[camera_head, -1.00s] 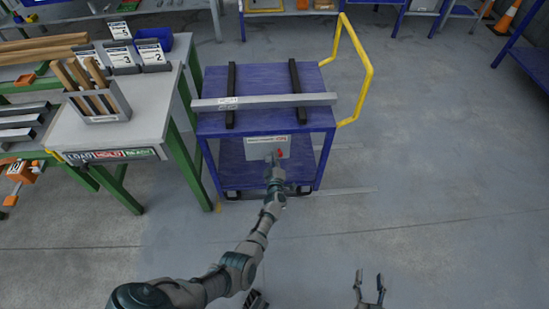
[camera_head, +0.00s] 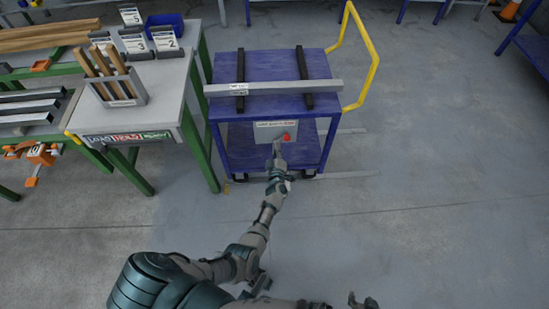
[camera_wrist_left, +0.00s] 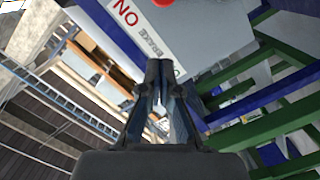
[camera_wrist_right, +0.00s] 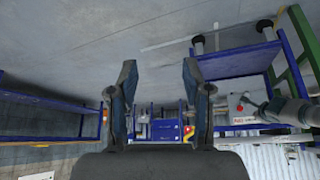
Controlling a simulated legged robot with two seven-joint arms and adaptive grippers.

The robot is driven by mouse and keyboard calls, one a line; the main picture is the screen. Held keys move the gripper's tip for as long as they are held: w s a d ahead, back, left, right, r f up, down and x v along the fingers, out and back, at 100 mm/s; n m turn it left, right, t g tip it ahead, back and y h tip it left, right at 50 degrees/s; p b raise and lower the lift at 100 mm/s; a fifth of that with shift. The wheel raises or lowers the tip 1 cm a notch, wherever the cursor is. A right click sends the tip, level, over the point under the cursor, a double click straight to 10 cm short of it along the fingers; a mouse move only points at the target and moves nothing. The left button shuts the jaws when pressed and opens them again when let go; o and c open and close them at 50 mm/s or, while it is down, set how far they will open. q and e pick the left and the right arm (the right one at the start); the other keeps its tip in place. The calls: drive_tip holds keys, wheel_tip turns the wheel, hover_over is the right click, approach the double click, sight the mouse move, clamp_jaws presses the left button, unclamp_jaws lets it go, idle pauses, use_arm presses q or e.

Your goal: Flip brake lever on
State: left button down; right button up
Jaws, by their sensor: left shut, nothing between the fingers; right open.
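The purple cart (camera_head: 232,145) carries a light brake panel (camera_head: 266,131) on its front. The lever's red knob (camera_head: 287,137) shows at the panel's lower right; it also shows at the top edge of the left wrist view (camera_wrist_left: 163,2). The lever's stem is not clear. My left gripper (camera_head: 277,150) is just below the panel, shut and empty. Its closed fingers (camera_wrist_left: 160,65) point at the panel's lettered edge, below the knob; I cannot tell whether they touch. My right gripper (camera_wrist_right: 157,75) is open and empty, away from the cart, at the head view's bottom edge (camera_head: 362,301).
A grey bar (camera_head: 285,88) lies across two dark rails on the cart top. A yellow handle (camera_head: 372,75) rises at the cart's right. A green-legged workbench (camera_head: 150,105) stands close on the left. The floor to the right is clear.

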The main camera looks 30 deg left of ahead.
use_arm(q)
drive_tip(key=p+v, duration=0.1)
drive_tip(key=v, duration=0.4)
drive_tip(key=shift+r, duration=0.1)
use_arm(e)
drive_tip(key=s+d+g, duration=0.2)
drive_tip(key=s+g, duration=0.1)
drive_tip(key=s, duration=0.3)
drive_tip(key=shift+f+h, duration=0.25)
drive_tip(key=shift+h, duration=0.15)
use_arm(q)
drive_tip(key=shift+d, duration=0.1)
use_arm(e)
drive_tip(key=shift+d, duration=0.1)
